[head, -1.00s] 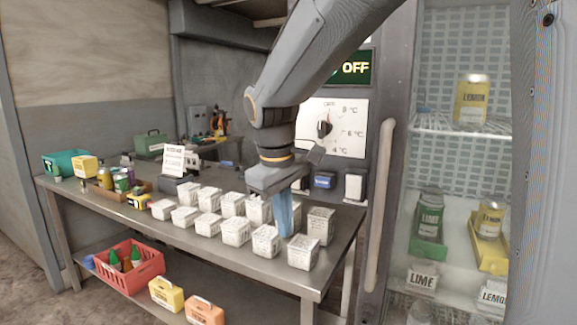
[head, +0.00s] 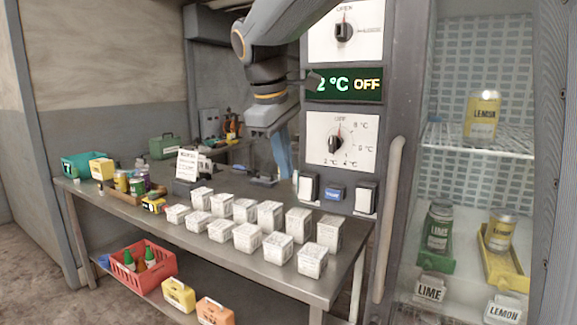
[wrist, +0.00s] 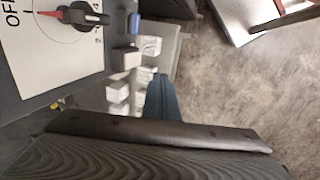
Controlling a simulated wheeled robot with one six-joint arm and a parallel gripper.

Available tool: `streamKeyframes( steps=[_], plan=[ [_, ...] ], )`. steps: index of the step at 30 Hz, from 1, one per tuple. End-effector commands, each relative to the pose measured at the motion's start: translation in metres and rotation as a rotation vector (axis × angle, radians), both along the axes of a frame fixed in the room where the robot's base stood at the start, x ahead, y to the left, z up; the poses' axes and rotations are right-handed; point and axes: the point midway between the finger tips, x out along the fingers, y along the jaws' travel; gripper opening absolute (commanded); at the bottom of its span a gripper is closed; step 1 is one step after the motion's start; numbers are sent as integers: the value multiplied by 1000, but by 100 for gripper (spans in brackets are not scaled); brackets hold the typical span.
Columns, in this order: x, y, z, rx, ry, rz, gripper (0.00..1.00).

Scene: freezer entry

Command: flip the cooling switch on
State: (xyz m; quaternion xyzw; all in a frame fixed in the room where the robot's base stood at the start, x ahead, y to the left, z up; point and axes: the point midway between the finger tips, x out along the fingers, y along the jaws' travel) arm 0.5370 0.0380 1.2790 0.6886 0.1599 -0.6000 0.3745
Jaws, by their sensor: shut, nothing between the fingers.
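The control panel stands right of the workbench. Its display (head: 344,85) reads "2 °C OFF" in the head view. Below the temperature dial (head: 335,139) sit a left rocker switch (head: 308,187), a blue button (head: 334,193) and a right rocker switch (head: 366,197). I cannot read which rocker is labelled for cooling. My gripper (head: 284,172) is shut and empty, pointing down just left of the panel, apart from the switches. In the wrist view its blue finger (wrist: 165,98) shows, with the dial (wrist: 82,15) and a rocker (wrist: 124,58) beyond.
Several white cartons (head: 273,216) stand on the metal bench (head: 318,288) below my gripper. A second dial (head: 344,32) is above the display. A vertical door handle (head: 388,220) and a glass-fronted cabinet with bottles (head: 482,115) are to the right. A red basket (head: 140,275) is below.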

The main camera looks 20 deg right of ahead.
Motion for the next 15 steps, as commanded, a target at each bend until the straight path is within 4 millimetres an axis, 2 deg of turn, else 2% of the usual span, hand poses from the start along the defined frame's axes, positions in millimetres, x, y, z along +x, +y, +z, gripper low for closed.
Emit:
streamKeyframes(
  steps=[12, 15],
  plan=[
    [17, -19, -76, -1, 5, -1, 0],
    [29, -31, -75, 1, 2, -4, 0]
  ],
)
